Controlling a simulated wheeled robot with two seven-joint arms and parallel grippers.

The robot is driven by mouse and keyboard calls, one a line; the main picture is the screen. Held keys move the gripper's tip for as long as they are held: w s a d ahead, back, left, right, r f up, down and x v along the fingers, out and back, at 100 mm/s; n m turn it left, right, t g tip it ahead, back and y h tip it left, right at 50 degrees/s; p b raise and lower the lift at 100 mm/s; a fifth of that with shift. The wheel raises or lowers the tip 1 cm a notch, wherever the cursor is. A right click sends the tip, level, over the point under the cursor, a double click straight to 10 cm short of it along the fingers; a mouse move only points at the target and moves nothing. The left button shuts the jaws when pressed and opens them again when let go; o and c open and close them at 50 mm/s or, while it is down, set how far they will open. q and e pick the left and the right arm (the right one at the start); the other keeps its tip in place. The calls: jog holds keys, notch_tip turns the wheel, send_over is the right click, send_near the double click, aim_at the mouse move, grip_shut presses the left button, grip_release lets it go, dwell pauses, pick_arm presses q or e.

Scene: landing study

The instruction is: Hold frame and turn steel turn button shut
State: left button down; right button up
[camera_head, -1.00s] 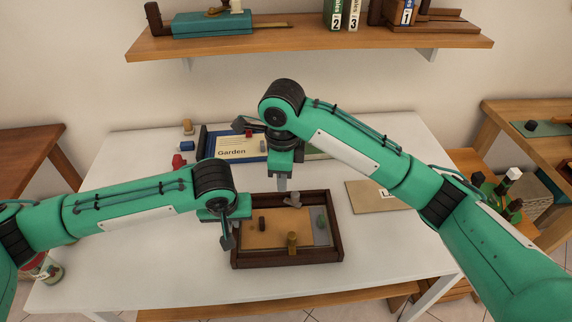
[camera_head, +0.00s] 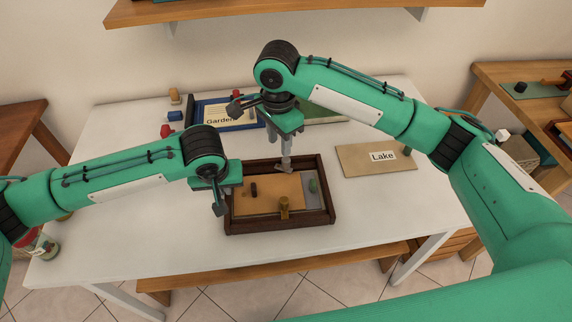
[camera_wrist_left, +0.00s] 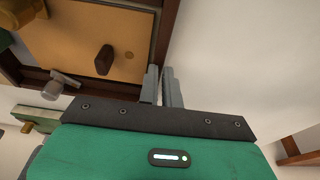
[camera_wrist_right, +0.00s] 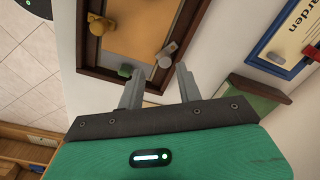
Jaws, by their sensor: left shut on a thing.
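A dark wooden frame (camera_head: 328,205) with a tan backing panel (camera_head: 262,205) lies on the white table. My left gripper (camera_head: 219,207) is shut on the frame's left rim; its fingers (camera_wrist_left: 161,74) show there in the left wrist view. The steel turn button (camera_wrist_right: 168,52) is at the frame's far side, mostly hidden in the head view. It also shows in the left wrist view (camera_wrist_left: 56,87). My right gripper (camera_head: 286,164) is open above that far side, its fingertips (camera_wrist_right: 159,69) just short of the steel button. I cannot tell whether they touch it.
The frame also carries a dark brown button (camera_head: 253,189), a brass button (camera_head: 284,207) and a green button (camera_head: 313,185). A blue-edged "Garden" board (camera_head: 222,113) lies behind.

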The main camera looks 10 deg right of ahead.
aim_at(287, 162)
jog(key=n, duration=0.2)
jog(key=d+n, duration=0.1)
jog(key=n, duration=0.1)
jog(key=d+f+n, duration=0.1)
jog(key=shift+w+n, duration=0.4)
jog(key=shift+f, duration=3.5)
jog(key=c, duration=0.8)
